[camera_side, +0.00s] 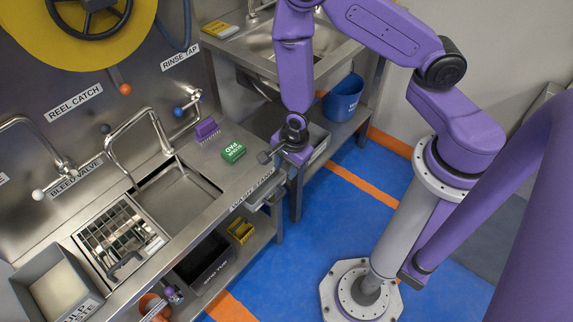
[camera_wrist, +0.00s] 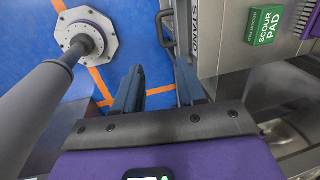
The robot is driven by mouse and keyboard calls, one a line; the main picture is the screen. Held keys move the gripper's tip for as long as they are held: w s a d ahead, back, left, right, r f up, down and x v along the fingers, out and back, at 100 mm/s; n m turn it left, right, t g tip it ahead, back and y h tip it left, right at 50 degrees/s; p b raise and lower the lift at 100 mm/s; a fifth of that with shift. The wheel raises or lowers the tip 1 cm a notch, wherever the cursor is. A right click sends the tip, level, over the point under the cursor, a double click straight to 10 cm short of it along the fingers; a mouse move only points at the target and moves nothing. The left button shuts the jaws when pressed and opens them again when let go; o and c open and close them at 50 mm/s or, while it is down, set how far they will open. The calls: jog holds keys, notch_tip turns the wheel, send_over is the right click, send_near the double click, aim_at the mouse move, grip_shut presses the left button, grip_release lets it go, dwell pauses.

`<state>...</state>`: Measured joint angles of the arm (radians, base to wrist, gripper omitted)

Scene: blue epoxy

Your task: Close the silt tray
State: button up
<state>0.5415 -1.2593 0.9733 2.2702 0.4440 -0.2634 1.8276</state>
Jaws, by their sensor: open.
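A shallow steel drawer, which I take to be the silt tray (camera_side: 262,199), sits under the front edge of the bench, below a label that I cannot read in full. It appears to stick out a little past the edge. In the wrist view its dark bar handle (camera_wrist: 165,32) shows at the top, left of the bench edge. My gripper (camera_side: 268,156) is over the right end of the bench front, pointing down, close to the drawer. In the wrist view my gripper (camera_wrist: 158,82) has its two fingers apart with nothing between them, and the handle lies beyond them.
A green scour pad (camera_side: 233,152) and a purple brush (camera_side: 207,129) lie on the bench (camera_side: 222,192). A lower shelf holds a black tub (camera_side: 203,262) and a yellow item (camera_side: 240,230). The blue floor (camera_side: 300,235) in front is clear.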

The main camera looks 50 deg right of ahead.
jog(key=c, duration=0.3)
jog(key=shift+s+a+f, duration=0.2)
grip_shut()
jog(key=s+d+f+t, duration=0.1)
jog(key=s+f+t, duration=0.5)
jog(key=s+f, duration=0.3)
jog(key=shift+s, duration=0.35)
